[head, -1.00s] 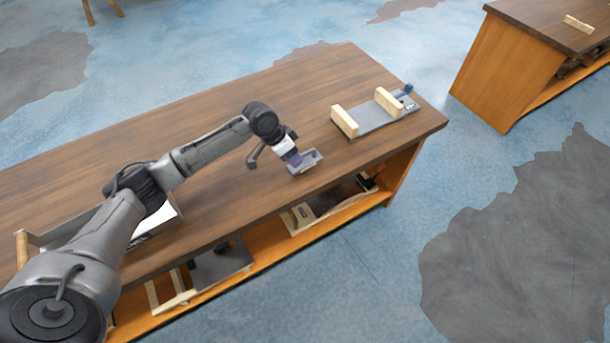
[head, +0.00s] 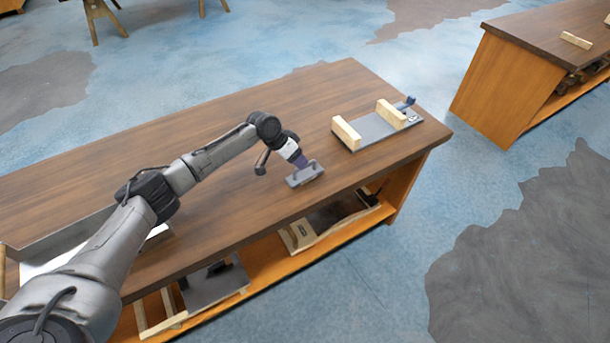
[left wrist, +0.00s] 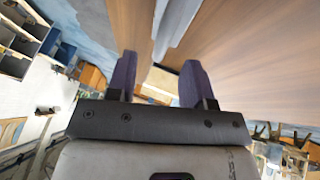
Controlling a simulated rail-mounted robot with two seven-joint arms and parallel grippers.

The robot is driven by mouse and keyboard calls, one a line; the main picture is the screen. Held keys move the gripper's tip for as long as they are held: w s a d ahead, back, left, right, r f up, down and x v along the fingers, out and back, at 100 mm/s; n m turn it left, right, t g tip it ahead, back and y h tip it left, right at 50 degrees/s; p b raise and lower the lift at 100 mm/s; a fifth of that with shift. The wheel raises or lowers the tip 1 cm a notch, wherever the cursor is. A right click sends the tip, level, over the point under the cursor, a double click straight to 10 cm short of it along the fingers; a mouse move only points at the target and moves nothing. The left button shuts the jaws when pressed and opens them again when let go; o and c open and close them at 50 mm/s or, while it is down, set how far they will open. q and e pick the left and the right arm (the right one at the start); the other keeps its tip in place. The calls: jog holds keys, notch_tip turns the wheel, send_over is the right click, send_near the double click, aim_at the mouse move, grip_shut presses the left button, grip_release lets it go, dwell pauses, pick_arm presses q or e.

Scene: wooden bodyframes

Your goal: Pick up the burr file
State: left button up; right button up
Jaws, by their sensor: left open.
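My left gripper (head: 301,160) is open, its purple fingers pointing down at a small grey object (head: 306,177) on the wooden bench. This object looks like a shallow block or tray, and I cannot tell for sure whether it is the burr file. The fingertips overlap its far edge in the head view; contact cannot be told. In the left wrist view, the two purple fingers (left wrist: 160,70) stand apart with nothing clearly held between them. A blue-handled tool (head: 405,103) lies at the far end of a grey board and could also be a file. My right gripper is out of view.
The grey board (head: 372,127) with two pale wooden blocks stands at the bench's right end. The bench top (head: 230,130) is mostly clear around the gripper. Wooden frames (head: 300,234) sit on the shelf below. A second bench (head: 510,85) stands at the upper right.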

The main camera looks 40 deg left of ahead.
aim_at(305, 171)
pick_arm(q)
jog(key=shift+b+x, duration=0.75)
jog(key=shift+x, duration=1.9)
grip_shut()
jog(key=shift+w, duration=0.1)
